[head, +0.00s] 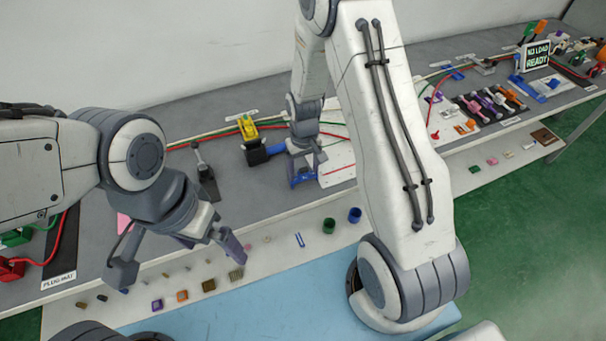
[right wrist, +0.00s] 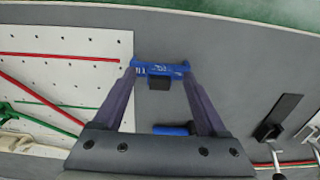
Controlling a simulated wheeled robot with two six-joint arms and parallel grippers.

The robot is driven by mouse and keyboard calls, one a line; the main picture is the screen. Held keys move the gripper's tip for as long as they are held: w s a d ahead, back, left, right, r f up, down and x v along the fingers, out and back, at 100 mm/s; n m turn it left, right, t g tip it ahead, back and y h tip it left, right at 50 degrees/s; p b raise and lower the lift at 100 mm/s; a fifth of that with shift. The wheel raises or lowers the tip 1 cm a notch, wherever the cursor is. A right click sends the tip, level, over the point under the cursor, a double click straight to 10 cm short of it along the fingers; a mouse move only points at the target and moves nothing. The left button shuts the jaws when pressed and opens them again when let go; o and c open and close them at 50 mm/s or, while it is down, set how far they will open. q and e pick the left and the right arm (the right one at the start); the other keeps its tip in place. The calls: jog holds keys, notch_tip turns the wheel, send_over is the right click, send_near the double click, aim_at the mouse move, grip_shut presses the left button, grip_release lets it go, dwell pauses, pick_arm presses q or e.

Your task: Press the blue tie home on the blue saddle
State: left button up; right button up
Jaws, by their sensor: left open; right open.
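A blue fixture (right wrist: 160,69) with small pale marks stands on the grey bench beside the white perforated board; I take it as the blue saddle. It also shows in the head view (head: 303,180). A small black block (right wrist: 160,84) adjoins it. I cannot make out the blue tie as a separate part there. My right gripper (right wrist: 159,76) is open, its fingertips at the two ends of the blue fixture; contact is unclear. A blue rounded bar (right wrist: 172,130) lies behind, partly hidden by the gripper. My left gripper (head: 178,257) is open and empty above the bench's front.
A black and yellow fixture (head: 250,138) and a black lever (head: 206,176) stand left of the blue fixture. The white board (head: 338,165) carries red and green cables. Small parts and blue and green cups (head: 329,226) sit along the lower front ledge.

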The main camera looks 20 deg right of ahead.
grip_shut()
dwell(0.3)
